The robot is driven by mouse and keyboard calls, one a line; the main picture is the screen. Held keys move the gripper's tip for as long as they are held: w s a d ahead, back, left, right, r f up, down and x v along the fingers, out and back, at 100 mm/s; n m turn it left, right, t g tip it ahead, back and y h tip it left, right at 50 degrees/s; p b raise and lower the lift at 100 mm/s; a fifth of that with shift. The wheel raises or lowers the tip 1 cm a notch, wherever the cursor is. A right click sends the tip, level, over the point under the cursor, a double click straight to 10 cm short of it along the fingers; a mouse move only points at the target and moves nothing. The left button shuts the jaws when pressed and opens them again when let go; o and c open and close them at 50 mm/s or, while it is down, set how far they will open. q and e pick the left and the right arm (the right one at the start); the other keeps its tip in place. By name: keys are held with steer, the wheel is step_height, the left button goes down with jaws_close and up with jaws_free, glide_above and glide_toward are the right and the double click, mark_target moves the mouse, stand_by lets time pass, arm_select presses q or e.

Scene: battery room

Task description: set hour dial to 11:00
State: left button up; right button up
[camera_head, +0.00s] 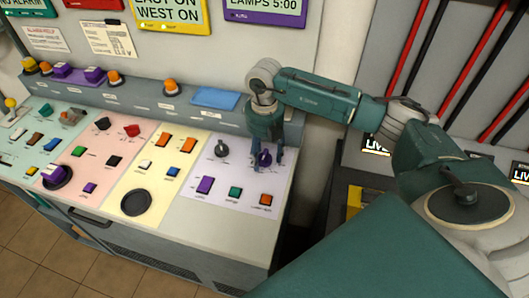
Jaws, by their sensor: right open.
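My right gripper (266,160) points down over the lilac section at the right end of the control panel (235,225). Its fingers are open and straddle a dark purple round dial (264,157). I cannot tell whether the fingers touch it. The dial's upper part is partly hidden by the gripper, and its markings are too small to read. A second dark dial (222,149) sits to its left on the same section. Which of them is the hour dial cannot be read here. My left gripper is not in view.
A purple switch (205,185), a green one (235,191) and an orange one (265,200) lie in front of the dials. A blue plate (214,98) is on the raised ledge behind. A purple screen (265,8) on the wall reads "LAMPS 5:00".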

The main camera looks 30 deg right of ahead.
steer(key=c, duration=1.1)
steer(key=shift+c, duration=0.2)
steer(key=n+b, duration=0.1)
steer(key=n, duration=0.1)
steer(key=n+b, duration=0.1)
steer(key=b, duration=0.1)
steer(key=shift+f+n, duration=0.2)
steer(key=shift+n, duration=0.2)
steer(key=n+b, duration=0.2)
steer(key=n, duration=0.1)
steer(key=shift+r+n+b, duration=0.1)
steer(key=shift+n+b, duration=0.6)
steer(key=shift+n, duration=0.2)
